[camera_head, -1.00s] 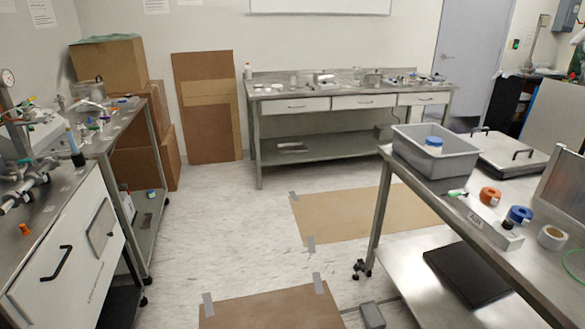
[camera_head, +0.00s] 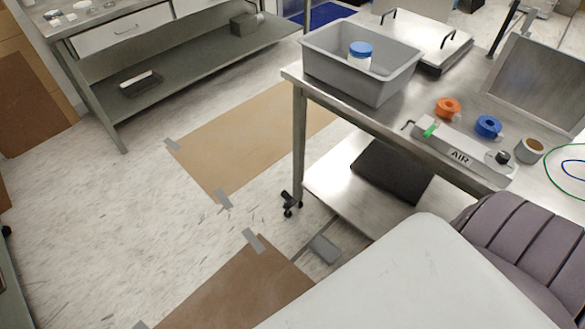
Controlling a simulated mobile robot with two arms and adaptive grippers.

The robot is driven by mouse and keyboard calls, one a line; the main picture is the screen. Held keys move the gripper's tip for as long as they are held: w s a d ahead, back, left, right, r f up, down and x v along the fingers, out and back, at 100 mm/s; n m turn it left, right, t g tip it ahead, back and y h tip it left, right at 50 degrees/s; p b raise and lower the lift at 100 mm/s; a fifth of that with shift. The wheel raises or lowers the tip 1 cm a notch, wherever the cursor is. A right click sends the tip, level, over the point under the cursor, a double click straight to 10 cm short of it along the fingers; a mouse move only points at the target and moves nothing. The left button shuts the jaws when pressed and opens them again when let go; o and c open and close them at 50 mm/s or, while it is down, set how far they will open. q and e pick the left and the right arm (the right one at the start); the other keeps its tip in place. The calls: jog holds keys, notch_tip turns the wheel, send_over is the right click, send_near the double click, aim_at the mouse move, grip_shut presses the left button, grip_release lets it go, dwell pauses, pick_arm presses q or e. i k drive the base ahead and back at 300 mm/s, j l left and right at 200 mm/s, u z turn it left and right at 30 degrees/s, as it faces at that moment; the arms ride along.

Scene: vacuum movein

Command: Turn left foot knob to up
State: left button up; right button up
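I cannot pick out a knob that is clearly the left foot knob. A white panel labelled AIR (camera_head: 460,155) lies along the front edge of the steel table (camera_head: 338,112) at right. It has a green lever (camera_head: 431,131) at its left end and a black knob (camera_head: 503,157) at its right end. Behind it are an orange ring-shaped part (camera_head: 448,107) and a blue one (camera_head: 488,126). Neither of my grippers shows. A large white and grey ribbed part, which looks like my own arm, covers the lower right and hides part of the floor and table.
A grey bin (camera_head: 362,77) holding a blue-lidded jar (camera_head: 360,55) stands at the table's left corner. A tape roll (camera_head: 531,150) sits at right. A black slab (camera_head: 392,172) lies on the lower shelf. Taped cardboard (camera_head: 235,135) covers floor; open floor lies at left.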

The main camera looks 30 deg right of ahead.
aim_at(288, 204)
jog(key=i+j+z, duration=0.1)
jog(key=i+z, duration=0.15)
jog(key=z, duration=0.15)
jog(key=i+j+z, duration=0.15)
jog(key=z, duration=0.25)
jog(key=i+j+z, duration=0.25)
jog(key=z, duration=0.15)
jog(key=i+j+z, duration=0.25)
jog(key=z, duration=0.15)
jog(key=i+j+z, duration=0.15)
jog(key=j+z, duration=0.25)
